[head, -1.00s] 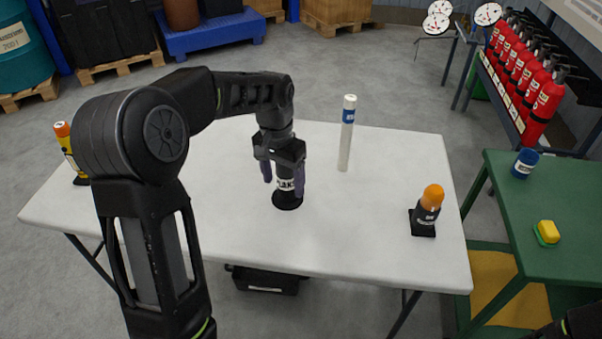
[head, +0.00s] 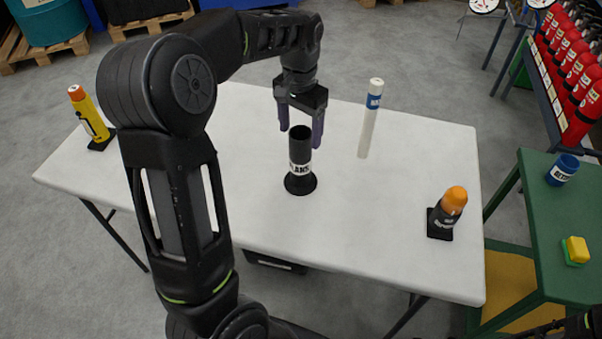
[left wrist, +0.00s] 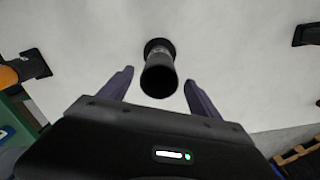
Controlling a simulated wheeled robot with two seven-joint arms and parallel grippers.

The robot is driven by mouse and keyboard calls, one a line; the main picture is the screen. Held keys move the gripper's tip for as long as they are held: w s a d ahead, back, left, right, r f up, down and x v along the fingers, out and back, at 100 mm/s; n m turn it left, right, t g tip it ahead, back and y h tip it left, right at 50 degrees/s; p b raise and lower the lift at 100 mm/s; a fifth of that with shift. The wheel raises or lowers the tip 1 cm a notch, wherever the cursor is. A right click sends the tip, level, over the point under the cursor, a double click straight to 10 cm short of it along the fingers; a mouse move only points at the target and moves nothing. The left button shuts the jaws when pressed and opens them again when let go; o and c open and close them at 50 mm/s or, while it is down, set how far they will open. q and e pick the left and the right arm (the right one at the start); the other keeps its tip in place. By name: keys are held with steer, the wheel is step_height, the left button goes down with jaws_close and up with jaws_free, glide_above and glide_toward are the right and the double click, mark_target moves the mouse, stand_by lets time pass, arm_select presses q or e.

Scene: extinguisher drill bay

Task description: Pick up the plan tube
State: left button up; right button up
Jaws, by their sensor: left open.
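A slim white tube with a blue band (head: 369,122) stands upright on the white table, right of my left gripper; it is the likely plan tube. A black cylinder with a flared base and a white label (head: 300,160) stands upright nearer the table's middle. My left gripper (head: 301,136) is open and empty, pointing down just behind and above the black cylinder's top. In the left wrist view, the black cylinder (left wrist: 159,75) shows between and beyond the open fingers. The white tube does not show there. Only a dark piece of my right arm shows at the lower right.
On the white table (head: 240,225), a yellow tube with an orange cap (head: 87,115) stands at the left and an orange-topped black item (head: 449,208) at the right. Red extinguishers (head: 582,100) stand behind.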

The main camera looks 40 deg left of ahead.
mark_target(301, 148)
arm_select(q)
steer(key=shift+f, duration=0.5)
step_height(301, 148, down, 5)
steer(key=shift+f+p, duration=0.15)
steer(key=shift+p, duration=0.2)
steer(key=shift+c, duration=0.4)
jaws_close()
stand_by(0.6)
